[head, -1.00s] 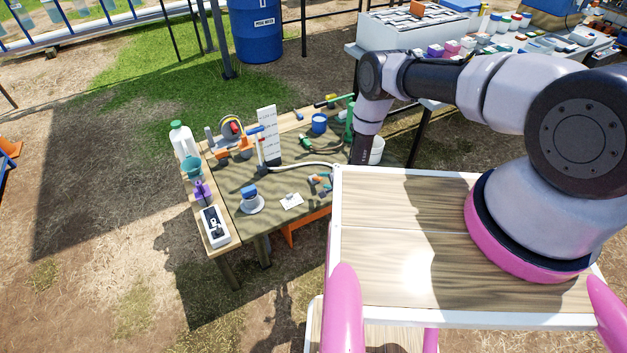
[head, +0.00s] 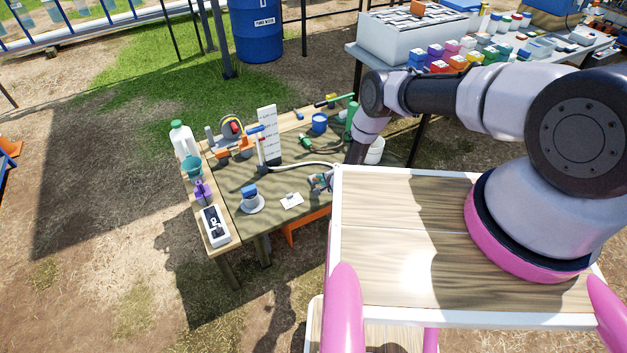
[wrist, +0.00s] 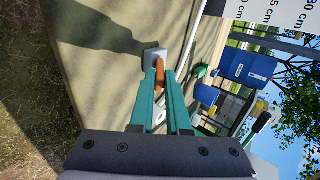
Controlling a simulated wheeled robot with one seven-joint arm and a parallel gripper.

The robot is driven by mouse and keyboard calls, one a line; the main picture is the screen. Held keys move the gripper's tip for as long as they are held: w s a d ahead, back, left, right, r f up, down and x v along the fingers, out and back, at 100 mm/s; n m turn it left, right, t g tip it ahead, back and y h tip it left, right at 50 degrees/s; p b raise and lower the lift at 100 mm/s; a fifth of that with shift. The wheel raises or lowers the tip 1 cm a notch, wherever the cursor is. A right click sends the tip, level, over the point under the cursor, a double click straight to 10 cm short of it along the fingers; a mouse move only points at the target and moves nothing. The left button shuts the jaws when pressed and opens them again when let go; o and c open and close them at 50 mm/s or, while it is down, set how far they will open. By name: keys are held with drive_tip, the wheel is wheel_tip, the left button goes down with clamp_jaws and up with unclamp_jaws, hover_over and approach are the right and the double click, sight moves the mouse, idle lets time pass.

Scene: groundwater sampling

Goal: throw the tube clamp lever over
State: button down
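The tube clamp shows in the wrist view as a small grey block (wrist: 154,56) with an orange lever (wrist: 159,76) on the table top. My gripper (wrist: 161,78) has two teal fingers reaching toward it, with a gap between them. The orange lever appears in that gap, near the fingertips. Whether a finger touches it is unclear. In the head view my gripper (head: 322,182) is low at the table's right front edge, partly hidden by my own body, and the clamp cannot be made out there.
The work table (head: 235,185) carries a white scale board (head: 267,135), a blue cup (head: 319,123), a white-based blue item (head: 250,199), a white card (head: 291,200) and a white tray (head: 216,227). A hose (head: 300,165) runs near my gripper. A blue barrel (head: 256,30) stands behind.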

sight(314, 177)
drive_tip(key=shift+g+h, duration=0.6)
drive_tip(key=shift+g, duration=0.3)
drive_tip(key=shift+w+a+r, duration=0.5)
drive_tip(key=shift+w+r, duration=0.15)
drive_tip(key=shift+w, duration=0.1)
drive_tip(key=shift+w+a+r, duration=0.5)
drive_tip(key=shift+w+r, duration=0.1)
drive_tip(key=shift+w, duration=0.1)
drive_tip(key=shift+w+a+r+g+h, duration=0.25)
drive_tip(key=shift+w+a, duration=0.1)
drive_tip(key=shift+w, duration=0.15)
drive_tip(key=shift+w+a+r+g+h, duration=0.15)
drive_tip(key=shift+w+a+g, duration=0.15)
drive_tip(key=shift+w, duration=0.2)
drive_tip(key=c, duration=0.8)
unclamp_jaws()
drive_tip(key=shift+f, duration=0.1)
drive_tip(key=shift+s, duration=0.1)
drive_tip(key=v, duration=1)
drive_tip(key=shift+s+r, duration=0.15)
drive_tip(key=shift+r, duration=0.15)
drive_tip(key=shift+d, duration=0.1)
